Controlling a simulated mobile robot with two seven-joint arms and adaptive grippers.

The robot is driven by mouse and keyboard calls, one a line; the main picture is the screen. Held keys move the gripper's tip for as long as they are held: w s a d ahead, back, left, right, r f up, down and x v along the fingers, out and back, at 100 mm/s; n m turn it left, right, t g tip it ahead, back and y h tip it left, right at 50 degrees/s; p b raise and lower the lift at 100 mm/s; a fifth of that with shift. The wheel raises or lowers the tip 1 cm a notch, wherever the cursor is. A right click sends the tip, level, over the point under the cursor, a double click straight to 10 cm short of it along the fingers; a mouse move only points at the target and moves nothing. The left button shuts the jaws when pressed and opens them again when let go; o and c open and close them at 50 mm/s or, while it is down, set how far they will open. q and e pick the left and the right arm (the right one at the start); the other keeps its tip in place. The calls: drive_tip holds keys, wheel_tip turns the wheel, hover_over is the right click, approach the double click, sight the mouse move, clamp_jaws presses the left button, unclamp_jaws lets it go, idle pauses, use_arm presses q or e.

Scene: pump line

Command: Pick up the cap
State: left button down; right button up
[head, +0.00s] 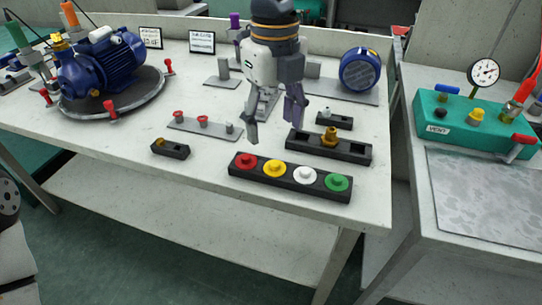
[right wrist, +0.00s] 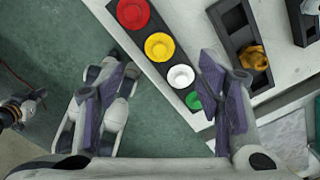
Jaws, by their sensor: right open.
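Several coloured caps sit in a row in a long black rack (head: 287,187) at the front edge of the bench: a red cap (head: 246,160), a yellow cap (head: 274,168), a white cap (head: 305,175) and a green cap (head: 337,182). Which one is meant cannot be told. My right gripper (head: 272,130) is open and empty, pointing down above the bench behind the rack. In the right wrist view, the white cap (right wrist: 180,77) shows between the open fingers, and the green cap (right wrist: 193,101) is partly hidden by the right finger.
A black tray with a brass fitting (head: 330,138) stands just behind the rack. A small black tray (head: 170,151) and a grey plate with red-topped pegs (head: 203,122) lie left. A blue pump (head: 100,62) stands further left. The bench front is clear left of the rack.

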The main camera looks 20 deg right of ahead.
sight(275, 163)
drive_tip(key=f, duration=0.8)
drive_tip(key=shift+s+d+f, duration=0.1)
drive_tip(key=shift+s+f, duration=0.1)
drive_tip(key=shift+s, duration=0.05)
drive_tip(key=c, duration=1.3)
